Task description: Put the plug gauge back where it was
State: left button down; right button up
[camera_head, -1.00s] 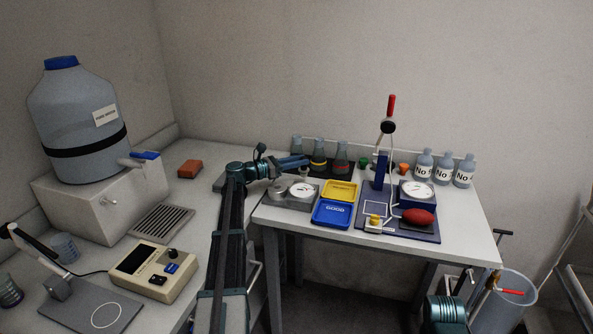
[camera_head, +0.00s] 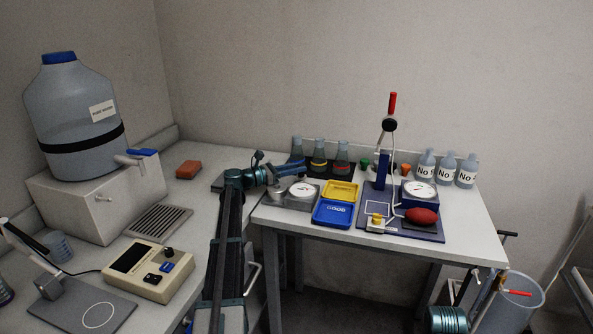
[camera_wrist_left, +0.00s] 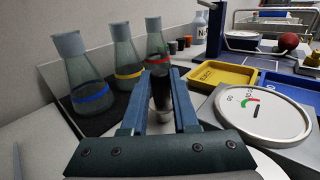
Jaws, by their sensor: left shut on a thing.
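The plug gauge (camera_wrist_left: 161,92) has a black handle and a bright metal lower part. It stands between the blue fingers of my left gripper (camera_wrist_left: 160,100), which is shut on it. In the head view my left gripper (camera_head: 293,169) is at the left end of the far table, by the grey gauge block (camera_head: 297,204). The gauge is largely hidden there. The block bears a white dial (camera_head: 302,188), also to the right of the fingers in the wrist view (camera_wrist_left: 262,112). Only part of my right arm shows at the bottom right; its jaws cannot be made out.
Several flasks (camera_wrist_left: 83,80) stand on a dark mat just beyond the fingers. A yellow tray (camera_head: 340,190) and a blue tray (camera_head: 333,213) lie right of the block. A blue stand (camera_head: 382,172) and labelled bottles (camera_head: 447,167) are farther right.

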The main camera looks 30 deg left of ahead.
pick_arm(q)
jog(key=c, duration=0.7)
grip_release()
jog(key=shift+f, duration=0.1)
jog(key=shift+r, duration=0.2)
jog(key=v, duration=0.7)
jog(key=shift+s+a, duration=0.15)
jog(key=shift+s, duration=0.05)
